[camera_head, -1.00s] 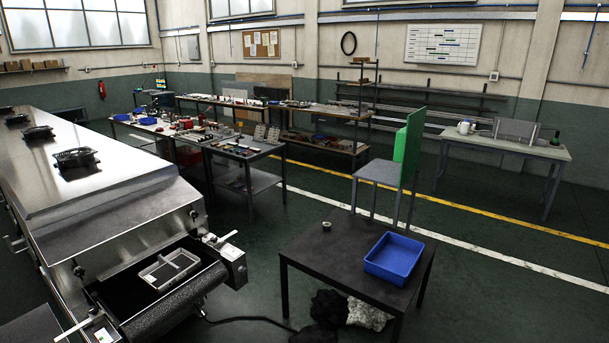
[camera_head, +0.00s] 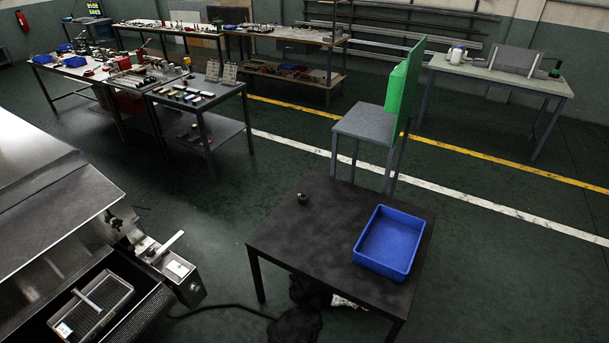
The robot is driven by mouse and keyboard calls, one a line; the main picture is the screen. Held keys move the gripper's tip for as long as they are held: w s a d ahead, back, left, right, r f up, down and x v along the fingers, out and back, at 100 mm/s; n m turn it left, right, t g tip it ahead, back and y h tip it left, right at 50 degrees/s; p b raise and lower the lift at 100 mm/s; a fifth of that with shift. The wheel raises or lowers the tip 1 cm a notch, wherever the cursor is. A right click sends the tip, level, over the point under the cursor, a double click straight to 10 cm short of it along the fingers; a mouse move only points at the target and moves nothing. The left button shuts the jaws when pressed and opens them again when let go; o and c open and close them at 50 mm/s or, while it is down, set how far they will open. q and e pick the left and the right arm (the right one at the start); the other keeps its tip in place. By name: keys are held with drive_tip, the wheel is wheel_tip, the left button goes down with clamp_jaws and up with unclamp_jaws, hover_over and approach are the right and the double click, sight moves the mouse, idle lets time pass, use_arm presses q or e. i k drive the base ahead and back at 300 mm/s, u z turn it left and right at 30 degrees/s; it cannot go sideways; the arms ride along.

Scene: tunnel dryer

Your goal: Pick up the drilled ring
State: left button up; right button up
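A small dark metal ring-shaped piece (camera_head: 303,198) sits on the dark table (camera_head: 290,235), near its back left part. It is too small to tell whether it has drilled holes. A blue tray (camera_head: 391,240) stands on the right side of the same table and looks empty. Neither of my grippers shows in the head view.
The steel tunnel dryer (camera_head: 60,215) with a grey basket (camera_head: 92,303) on its belt end stands at the left. A cable crosses the floor between dryer and table.

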sight(303, 197)
drive_tip(key=z, duration=1)
drive_tip(key=i, duration=1.15)
drive_tip(key=u, duration=0.8)
